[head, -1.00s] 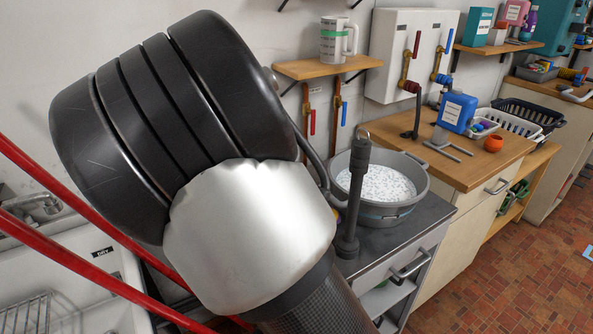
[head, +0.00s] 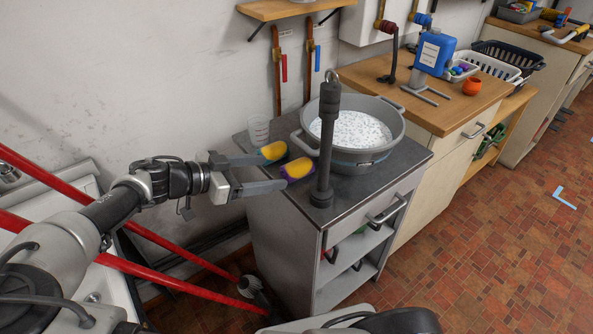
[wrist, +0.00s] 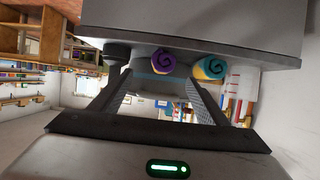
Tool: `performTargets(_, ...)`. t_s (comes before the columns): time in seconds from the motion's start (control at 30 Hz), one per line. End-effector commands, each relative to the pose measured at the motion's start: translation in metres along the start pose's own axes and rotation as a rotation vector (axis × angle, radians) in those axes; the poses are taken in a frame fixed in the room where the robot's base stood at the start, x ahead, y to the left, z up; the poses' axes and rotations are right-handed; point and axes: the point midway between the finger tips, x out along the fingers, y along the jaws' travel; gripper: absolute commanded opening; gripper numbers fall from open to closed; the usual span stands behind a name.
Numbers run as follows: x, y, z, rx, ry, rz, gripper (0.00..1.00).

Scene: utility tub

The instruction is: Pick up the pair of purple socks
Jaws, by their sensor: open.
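The pair of purple socks (head: 297,168) is a purple and yellow roll on the dark counter, left of a black post. In the wrist view its purple and yellow spiral end (wrist: 162,62) shows between my fingers, near their tips. A teal and yellow sock roll (head: 273,150) lies close beside it, and in the wrist view it is just right of the right fingertip (wrist: 211,67). My gripper (head: 278,170) is open and empty, reaching in from the left at the counter's edge. Whether a finger touches either roll is unclear.
The black post (head: 325,150) stands right beside the purple socks. Behind it is a grey tub (head: 392,140) with white speckled contents. A clear measuring cup (head: 259,130) stands behind the teal roll. Red bars (head: 150,235) cross below my arm. A wooden counter (head: 465,108) adjoins on the right.

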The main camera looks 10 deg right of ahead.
Motion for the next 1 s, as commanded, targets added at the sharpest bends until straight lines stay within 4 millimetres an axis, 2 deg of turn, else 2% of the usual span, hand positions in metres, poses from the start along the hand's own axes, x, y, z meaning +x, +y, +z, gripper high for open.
performTargets(0.03,0.011,0.001,0.002,0.0,0.0,0.005,0.69)
performTargets(0.1,0.022,0.001,0.001,-0.001,0.0,0.003,0.69)
performTargets(0.37,0.041,-0.001,0.002,-0.002,0.0,0.001,0.69)
performTargets(0.67,0.082,-0.007,0.005,-0.001,0.0,0.001,0.69)
performTargets(0.97,0.088,-0.008,0.004,-0.002,0.0,-0.002,0.69)
performTargets(1.0,0.088,-0.008,0.004,-0.002,0.0,-0.002,0.65)
